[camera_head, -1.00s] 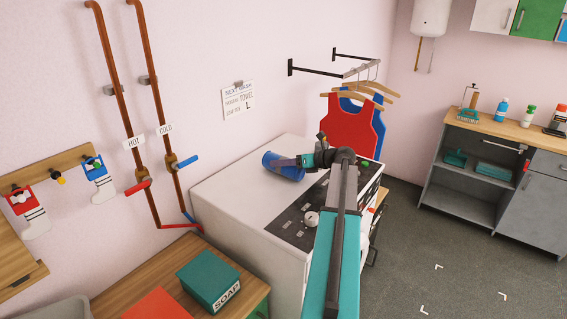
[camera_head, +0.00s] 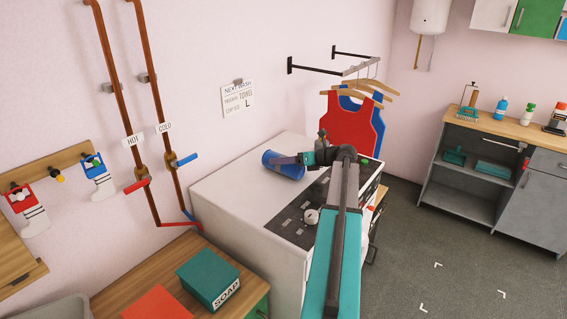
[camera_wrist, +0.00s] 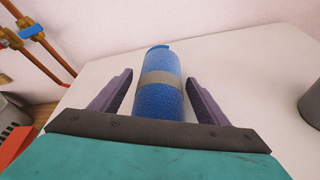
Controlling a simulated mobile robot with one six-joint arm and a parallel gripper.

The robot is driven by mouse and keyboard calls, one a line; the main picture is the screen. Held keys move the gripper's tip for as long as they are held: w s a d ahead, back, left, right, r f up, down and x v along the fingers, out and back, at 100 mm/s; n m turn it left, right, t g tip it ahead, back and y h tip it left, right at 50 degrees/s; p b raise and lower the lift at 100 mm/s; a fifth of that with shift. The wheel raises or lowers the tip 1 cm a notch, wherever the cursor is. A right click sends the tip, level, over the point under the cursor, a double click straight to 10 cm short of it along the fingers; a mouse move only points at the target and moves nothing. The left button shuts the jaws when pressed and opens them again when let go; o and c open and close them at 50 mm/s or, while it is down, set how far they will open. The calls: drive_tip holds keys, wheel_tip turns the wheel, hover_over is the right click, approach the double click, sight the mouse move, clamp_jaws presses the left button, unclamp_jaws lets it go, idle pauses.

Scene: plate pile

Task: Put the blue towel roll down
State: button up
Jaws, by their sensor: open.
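The blue towel roll (camera_head: 284,166) lies on its side on the white top of the machine (camera_head: 229,183), with a grey band around its middle. In the wrist view the roll (camera_wrist: 158,101) lies between the two dark fingers of my gripper (camera_wrist: 160,94), pointing away from the palm. Gaps show between the roll and both fingers. My gripper (camera_head: 286,160) is open at the roll's right end in the head view. The near end of the roll is hidden behind the gripper's palm in the wrist view.
A dark control panel with a white knob (camera_head: 312,215) is on the machine's front right. Hot and cold pipes (camera_head: 151,100) run up the wall at left. Red and blue vests (camera_head: 352,121) hang behind. A green soap box (camera_head: 208,277) sits on the wooden counter. The machine top around the roll is clear.

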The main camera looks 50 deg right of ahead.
drive_tip(key=b+v, duration=0.3)
drive_tip(key=v, duration=0.8)
drive_tip(key=shift+s+r, duration=0.1)
drive_tip(key=shift+s, duration=0.1)
drive_tip(key=shift+c, duration=1.1)
drive_tip(key=shift+s, duration=0.15)
